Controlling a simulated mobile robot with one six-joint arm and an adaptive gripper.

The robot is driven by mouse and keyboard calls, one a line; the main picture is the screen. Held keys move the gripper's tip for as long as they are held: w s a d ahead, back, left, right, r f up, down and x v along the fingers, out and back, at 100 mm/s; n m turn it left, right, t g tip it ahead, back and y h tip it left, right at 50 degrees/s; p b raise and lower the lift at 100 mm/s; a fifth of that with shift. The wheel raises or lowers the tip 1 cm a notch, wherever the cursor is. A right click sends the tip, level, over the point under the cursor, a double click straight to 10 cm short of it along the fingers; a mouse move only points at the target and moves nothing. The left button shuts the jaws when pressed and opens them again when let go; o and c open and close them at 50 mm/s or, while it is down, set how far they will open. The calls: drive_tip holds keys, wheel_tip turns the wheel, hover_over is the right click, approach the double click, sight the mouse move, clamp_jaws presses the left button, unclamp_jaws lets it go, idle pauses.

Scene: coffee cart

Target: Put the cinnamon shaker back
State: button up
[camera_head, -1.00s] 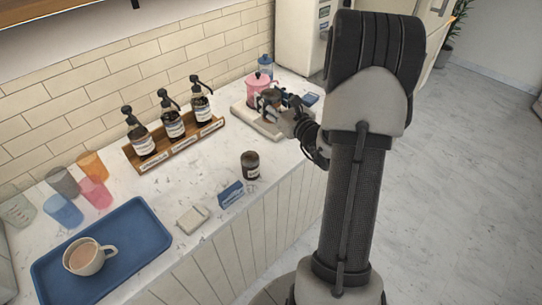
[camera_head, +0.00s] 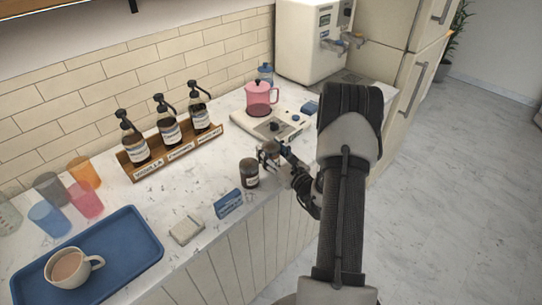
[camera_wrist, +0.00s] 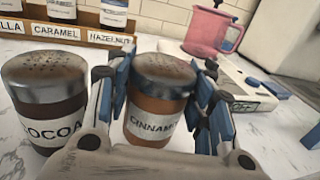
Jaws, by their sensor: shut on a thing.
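The cinnamon shaker (camera_wrist: 158,98) is a jar with a silver perforated lid, brown contents and a label reading CINNAMON. It stands upright between the fingers of my gripper (camera_wrist: 165,110) in the wrist view, and my gripper is shut on it. In the head view my gripper (camera_head: 272,156) is at the counter's front part, right beside the cocoa shaker, and mostly hides the cinnamon shaker. The cocoa shaker (camera_wrist: 45,95) stands just left of my gripper in the wrist view and also shows in the head view (camera_head: 249,173). Whether the cinnamon shaker's base touches the counter I cannot tell.
A blue sign (camera_head: 229,203) and a small pale block (camera_head: 186,230) lie left of the cocoa shaker. Behind are a scale (camera_head: 270,127), a pink pitcher (camera_head: 259,98) and a wooden rack (camera_head: 172,150) of syrup bottles. A blue tray (camera_head: 140,225) holds a mug (camera_head: 72,267).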

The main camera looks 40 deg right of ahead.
drive_tip(key=shift+f, duration=0.4)
drive_tip(key=shift+f, duration=0.2)
drive_tip(key=o, duration=1.1)
drive_tip(key=shift+o, duration=0.2)
drive_tip(key=shift+r, duration=0.1)
